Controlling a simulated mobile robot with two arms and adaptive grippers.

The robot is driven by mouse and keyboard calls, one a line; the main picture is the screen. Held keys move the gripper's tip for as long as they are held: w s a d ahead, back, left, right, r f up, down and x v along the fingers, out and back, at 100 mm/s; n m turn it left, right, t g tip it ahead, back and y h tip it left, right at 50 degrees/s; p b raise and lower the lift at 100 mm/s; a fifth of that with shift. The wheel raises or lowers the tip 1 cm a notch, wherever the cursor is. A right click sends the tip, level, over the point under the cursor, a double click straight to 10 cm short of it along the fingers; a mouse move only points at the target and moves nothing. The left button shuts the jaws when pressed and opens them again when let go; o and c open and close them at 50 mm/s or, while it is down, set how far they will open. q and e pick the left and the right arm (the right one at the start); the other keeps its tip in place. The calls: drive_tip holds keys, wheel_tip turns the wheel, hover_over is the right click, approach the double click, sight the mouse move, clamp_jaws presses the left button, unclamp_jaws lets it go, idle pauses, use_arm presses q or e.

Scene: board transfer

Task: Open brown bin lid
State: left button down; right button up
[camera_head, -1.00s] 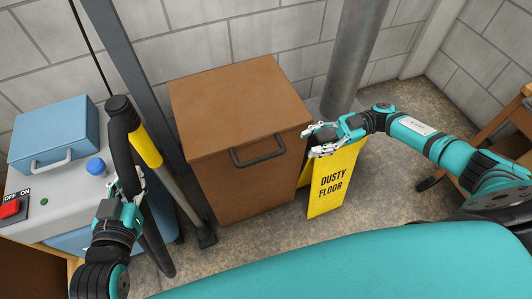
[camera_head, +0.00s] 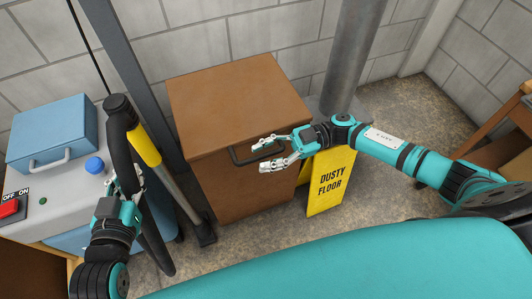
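The brown bin (camera_head: 235,190) stands in the middle against the wall. Its brown lid (camera_head: 235,100) is shut, lying flat on top. A dark handle (camera_head: 240,157) sits on the lid's front edge, its right part hidden behind my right gripper. My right gripper (camera_head: 264,157) is open, its two pale fingers pointing left in front of the handle's right end. I cannot tell whether it touches the handle. My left gripper (camera_head: 128,185) is at the left beside a black-and-yellow vacuum tool (camera_head: 125,125), seemingly around its dark tube; its fingertips are partly hidden.
A yellow "DUSTY FLOOR" sign (camera_head: 328,185) stands right of the bin, below my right arm. A grey pipe (camera_head: 350,55) rises behind it. A grey machine with a blue box (camera_head: 52,130) is at the left. A wooden table (camera_head: 505,130) is at the right.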

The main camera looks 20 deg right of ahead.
clamp_jaws()
drive_tip(key=shift+r, duration=0.1)
idle(0.3)
